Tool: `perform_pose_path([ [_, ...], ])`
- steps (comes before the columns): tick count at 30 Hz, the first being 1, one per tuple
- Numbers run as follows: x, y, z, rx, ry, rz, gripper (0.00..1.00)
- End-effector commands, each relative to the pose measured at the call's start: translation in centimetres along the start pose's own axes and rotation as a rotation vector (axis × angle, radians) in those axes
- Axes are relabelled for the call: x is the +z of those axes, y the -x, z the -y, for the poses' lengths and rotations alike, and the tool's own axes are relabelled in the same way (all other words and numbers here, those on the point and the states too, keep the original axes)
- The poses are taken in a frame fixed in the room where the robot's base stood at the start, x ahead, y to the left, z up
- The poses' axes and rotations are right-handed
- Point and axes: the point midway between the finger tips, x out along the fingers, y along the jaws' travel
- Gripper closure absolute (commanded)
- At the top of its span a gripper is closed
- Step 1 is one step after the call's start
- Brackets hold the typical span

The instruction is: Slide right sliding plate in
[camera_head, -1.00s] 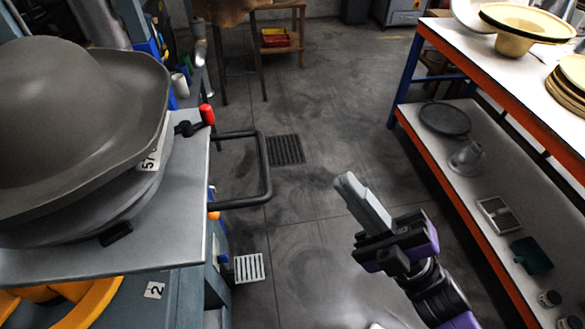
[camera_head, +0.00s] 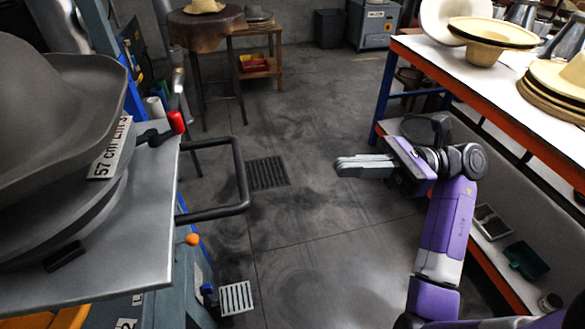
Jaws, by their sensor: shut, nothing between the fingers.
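The sliding plate (camera_head: 150,238) is a flat grey metal sheet at the left, with a stacked grey hat-shaped mould (camera_head: 45,140) on it. A black tube handle (camera_head: 243,180) sticks out from the plate's right side. A red-knobbed lever (camera_head: 176,122) sits at the plate's far right corner. My gripper (camera_head: 340,166) is shut and empty. It points left over the open floor, to the right of the handle and well apart from it. Most of the press and the plate's left part are out of view.
A shelf (camera_head: 460,65) with an orange edge and several straw hats (camera_head: 495,35) stands at the right, close to my arm. A stool (camera_head: 208,28) and a small wooden table stand at the back. The floor between press and shelf is clear.

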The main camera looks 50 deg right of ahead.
Motion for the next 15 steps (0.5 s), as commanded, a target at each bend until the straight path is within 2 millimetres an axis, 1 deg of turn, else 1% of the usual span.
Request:
perform_pose_path([
  [5,0.2,-2.3,-0.1,0.005,-0.002,-0.002,1.00],
  [15,0.3,-9.0,-0.2,0.006,-0.003,0.000,1.00],
])
